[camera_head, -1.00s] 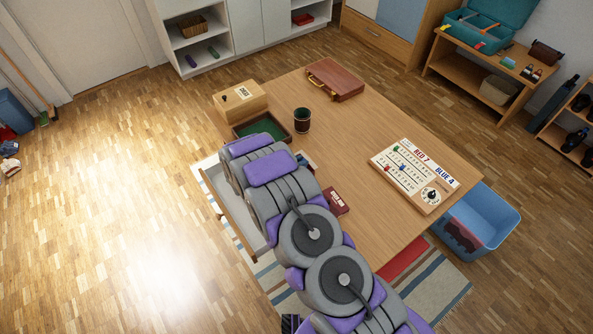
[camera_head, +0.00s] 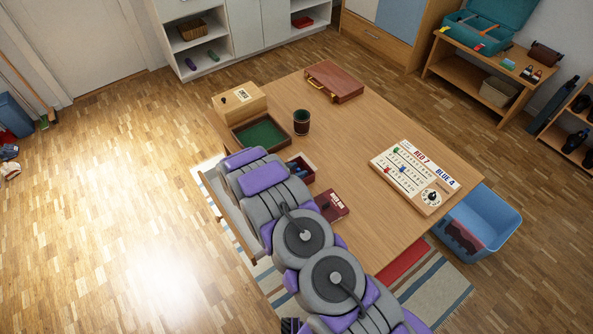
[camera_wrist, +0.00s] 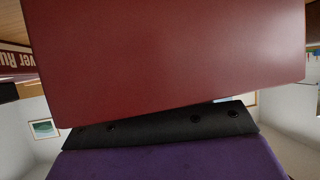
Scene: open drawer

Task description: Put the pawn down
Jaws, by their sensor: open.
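The loose pawn cannot be made out; a red peg (camera_head: 388,169), a green peg (camera_head: 396,149) and a blue peg (camera_head: 402,169) stand on the score board (camera_head: 425,198). A small dark red box (camera_head: 309,178) with blue pieces in it sits on the table beside my arm. My gripper's end is hidden behind my arm in the head view. In the wrist view a black part of my gripper (camera_wrist: 165,128) shows below a large dark red surface (camera_wrist: 165,60), very close, probably the box. The gripper is open; the fingertips are not clearly visible.
An open drawer (camera_head: 224,208) juts from the table's left side. A green-lined tray (camera_head: 288,141), dark cup (camera_head: 302,122), wooden box (camera_head: 240,101), red case (camera_head: 334,82) and dark red booklet (camera_head: 332,206) lie on the table. The table's middle is clear.

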